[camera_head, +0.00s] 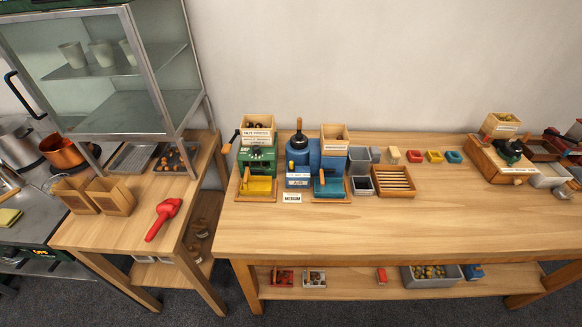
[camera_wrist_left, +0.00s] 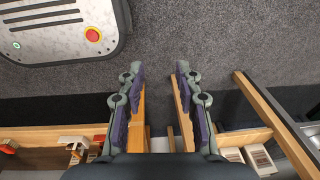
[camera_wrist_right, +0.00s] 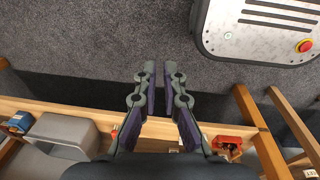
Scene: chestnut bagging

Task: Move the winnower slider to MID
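The winnower is the blue machine (camera_head: 314,153) on the wooden table in the head view, with a dark knob on top and a wooden hopper (camera_head: 335,137) at its right. A blue-and-white label reading AIR (camera_head: 298,181) is on its front, with a small yellow piece (camera_head: 291,166) above it that may be the slider. Its setting is too small to tell. A card (camera_head: 292,198) in front seems to read MEDIUM. My left gripper (camera_wrist_left: 158,70) is open and empty in the left wrist view. My right gripper (camera_wrist_right: 160,68) is open and empty in the right wrist view. Neither shows in the head view.
A green nut press (camera_head: 257,160) stands left of the winnower. A slatted wooden tray (camera_head: 394,181) and grey bins (camera_head: 360,184) stand at its right. The table front (camera_head: 400,225) is clear. A red scoop (camera_head: 163,218) lies on the left table below a glass cabinet (camera_head: 110,75).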

